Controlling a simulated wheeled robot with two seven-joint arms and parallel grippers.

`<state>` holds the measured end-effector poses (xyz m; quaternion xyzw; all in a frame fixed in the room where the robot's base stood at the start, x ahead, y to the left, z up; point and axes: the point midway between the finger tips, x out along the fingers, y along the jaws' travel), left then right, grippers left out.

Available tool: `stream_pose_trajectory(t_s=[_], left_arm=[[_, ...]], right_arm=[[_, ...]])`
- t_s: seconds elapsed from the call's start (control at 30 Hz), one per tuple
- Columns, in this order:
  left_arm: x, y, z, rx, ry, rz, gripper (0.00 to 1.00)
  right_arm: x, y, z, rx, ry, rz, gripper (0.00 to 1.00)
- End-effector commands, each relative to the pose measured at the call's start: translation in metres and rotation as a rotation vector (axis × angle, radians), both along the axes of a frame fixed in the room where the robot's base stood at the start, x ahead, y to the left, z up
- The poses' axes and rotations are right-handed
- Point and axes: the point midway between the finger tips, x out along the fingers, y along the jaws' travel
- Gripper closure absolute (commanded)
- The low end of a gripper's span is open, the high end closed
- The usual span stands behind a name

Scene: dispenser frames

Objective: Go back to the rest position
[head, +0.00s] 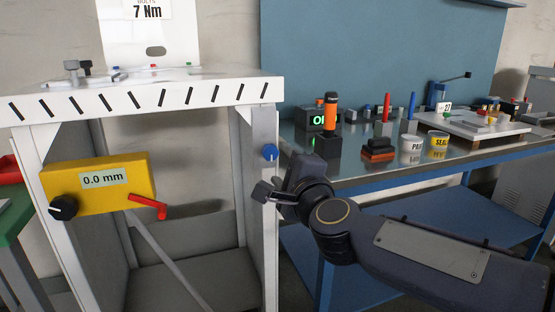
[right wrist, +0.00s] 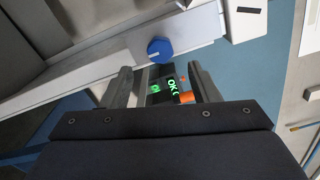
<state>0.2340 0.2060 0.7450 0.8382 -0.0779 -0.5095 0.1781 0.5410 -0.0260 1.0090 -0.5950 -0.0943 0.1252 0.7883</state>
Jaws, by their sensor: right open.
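My right gripper (head: 268,193) is in front of the right post of the white frame (head: 150,95), just below a blue knob (head: 270,152). In the right wrist view my right gripper (right wrist: 160,70) shows its two fingers spread apart, with nothing held between them. The blue knob (right wrist: 160,49) shows there beyond the fingertips, apart from them. My left gripper is not in view.
A yellow gauge box (head: 100,185) reading 0.0 mm, with a red lever (head: 148,206), is at the frame's left. A blue bench (head: 345,180) at right carries an orange-topped tool (head: 331,105), an OK display (head: 318,119), pots and a white board (head: 470,122).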

Motion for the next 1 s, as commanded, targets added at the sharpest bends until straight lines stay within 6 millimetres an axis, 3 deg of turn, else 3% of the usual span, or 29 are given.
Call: stream_pose_trajectory(t_s=[0.17,0.5,0.67,0.77,0.9,1.0], left_arm=[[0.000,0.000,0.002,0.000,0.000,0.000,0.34],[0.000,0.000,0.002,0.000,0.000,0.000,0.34],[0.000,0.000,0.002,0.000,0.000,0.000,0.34],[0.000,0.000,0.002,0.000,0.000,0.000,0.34],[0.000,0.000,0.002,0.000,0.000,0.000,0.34],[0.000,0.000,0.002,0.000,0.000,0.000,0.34]], right_arm=[[-0.016,-0.005,0.000,0.001,0.000,0.000,0.45],[-0.017,-0.007,0.000,-0.003,0.000,0.001,0.45],[-0.035,-0.031,-0.008,-0.151,-0.026,0.058,0.45],[-0.070,-0.062,-0.034,-0.394,-0.038,0.156,0.45],[-0.137,-0.107,-0.104,-0.777,0.019,0.328,0.45],[-0.179,-0.129,-0.148,-0.960,0.084,0.435,0.45]])
